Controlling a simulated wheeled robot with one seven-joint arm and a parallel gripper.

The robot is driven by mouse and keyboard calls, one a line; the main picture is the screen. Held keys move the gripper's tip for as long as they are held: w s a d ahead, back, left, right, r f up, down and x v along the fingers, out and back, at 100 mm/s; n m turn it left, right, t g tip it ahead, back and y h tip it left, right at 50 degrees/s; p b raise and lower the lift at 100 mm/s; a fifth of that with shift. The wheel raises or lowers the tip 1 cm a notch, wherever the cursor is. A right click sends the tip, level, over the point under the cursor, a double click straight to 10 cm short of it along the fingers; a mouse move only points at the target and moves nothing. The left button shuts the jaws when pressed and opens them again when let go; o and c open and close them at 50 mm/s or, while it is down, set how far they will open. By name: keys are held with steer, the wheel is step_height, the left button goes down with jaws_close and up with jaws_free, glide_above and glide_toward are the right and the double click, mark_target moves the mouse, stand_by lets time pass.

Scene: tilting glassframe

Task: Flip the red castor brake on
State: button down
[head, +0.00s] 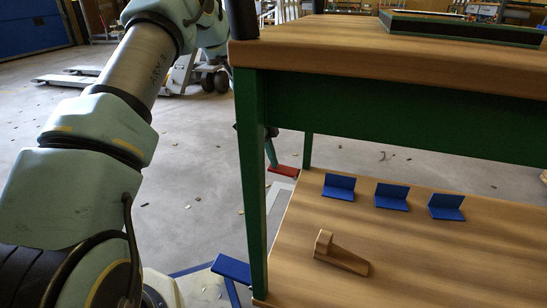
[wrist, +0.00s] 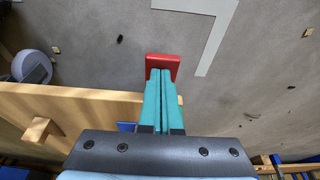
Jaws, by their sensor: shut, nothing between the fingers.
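The red castor brake (head: 283,171) is a small flat red piece low beyond the workbench's green leg in the head view. In the wrist view the red brake (wrist: 162,60) lies straight ahead of my fingertips. My gripper (wrist: 160,74) has its two teal fingers shut together with nothing between them. The fingertips overlap the brake's near edge in the wrist view. In the head view my gripper (head: 272,160) is mostly hidden behind the leg, with its tip at the brake's left end. I cannot tell whether they touch. The castor itself is not clearly visible.
The workbench has a wooden top (head: 400,68), a green leg (head: 251,185) and a lower wooden shelf (head: 420,255). Blue brackets (head: 392,197) and a wooden piece (head: 340,254) sit on the shelf. The grey floor (wrist: 110,25) beyond the brake is mostly clear.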

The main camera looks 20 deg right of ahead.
mark_target(269, 170)
steer(key=shift+w+a+f+g+h+p, duration=0.3)
steer(key=shift+a+f+g+h+p, duration=0.1)
steer(key=shift+f+g+h+p, duration=0.35)
step_height(269, 170, down, 3)
steer(key=shift+w+a+r+g+h, duration=0.1)
steer(key=shift+g+h, duration=0.4)
steer(key=shift+h, duration=0.15)
steer(key=shift+w+r+g+h, duration=0.1)
steer(key=shift+g+h, duration=0.35)
steer(key=shift+h, duration=0.15)
steer(key=shift+f, duration=0.55)
